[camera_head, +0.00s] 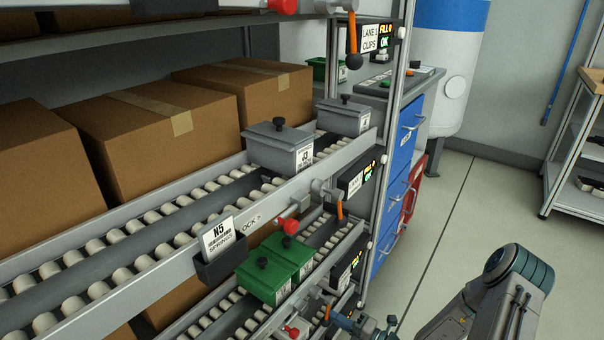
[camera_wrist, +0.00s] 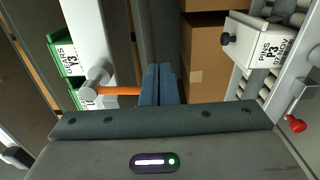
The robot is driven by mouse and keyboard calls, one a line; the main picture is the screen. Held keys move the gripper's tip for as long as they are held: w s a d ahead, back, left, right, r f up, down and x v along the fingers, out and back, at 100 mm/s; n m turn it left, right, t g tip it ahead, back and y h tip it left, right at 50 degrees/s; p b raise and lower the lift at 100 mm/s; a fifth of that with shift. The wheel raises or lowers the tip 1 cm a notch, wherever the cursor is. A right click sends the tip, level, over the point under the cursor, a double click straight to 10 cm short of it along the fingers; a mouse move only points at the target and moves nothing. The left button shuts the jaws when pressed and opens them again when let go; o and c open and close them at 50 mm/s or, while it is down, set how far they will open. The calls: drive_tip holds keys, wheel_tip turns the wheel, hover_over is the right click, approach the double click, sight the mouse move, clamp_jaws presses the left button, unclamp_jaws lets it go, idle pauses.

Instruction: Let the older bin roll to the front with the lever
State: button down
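In the head view my gripper (camera_head: 352,321) is low at the right end of the rack, partly cut off by the frame. It is beside a lever with an orange handle (camera_head: 327,312). In the wrist view its fingers (camera_wrist: 160,84) are together, and the orange handle (camera_wrist: 118,90) runs from its grey hub up to them. The handle's end is hidden, so I cannot tell whether it touches the fingers. A pale bin labelled PINS P3 07 NOV (camera_wrist: 256,42) sits on rollers at right. Green bins (camera_wrist: 62,60) stand at left.
Grey bins (camera_head: 280,146) sit on an upper roller lane, green bins (camera_head: 266,279) on a lower one. Other levers (camera_head: 353,38) and red knobs (camera_head: 289,225) stick out from the rack. Cardboard boxes (camera_head: 150,117) stand behind. The floor (camera_head: 470,215) at right is clear.

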drive_tip(key=p+v, duration=0.1)
drive_tip(key=v, duration=0.7)
drive_tip(key=shift+s+a+p, duration=0.25)
drive_tip(key=shift+s+p, duration=0.1)
drive_tip(key=shift+s, duration=0.05)
idle(0.6)
drive_tip(key=s+r+m+g+h+p, duration=0.2)
drive_tip(key=r+m+p, duration=0.7)
drive_tip(key=r, duration=1.1)
drive_tip(key=s+r+m+g+h+p, duration=0.3)
drive_tip(key=s+r+m+h+p, duration=0.4)
drive_tip(key=r, duration=1.3)
drive_tip(key=s+r+m+g+h+p, duration=0.2)
drive_tip(key=s+r+m+h+p, duration=0.2)
drive_tip(key=r+m+p, duration=0.9)
wheel_tip(320, 180, up, 8)
drive_tip(key=shift+s+a+g+h, duration=0.2)
drive_tip(key=shift+a+g+h, duration=0.2)
drive_tip(key=shift+h, duration=0.4)
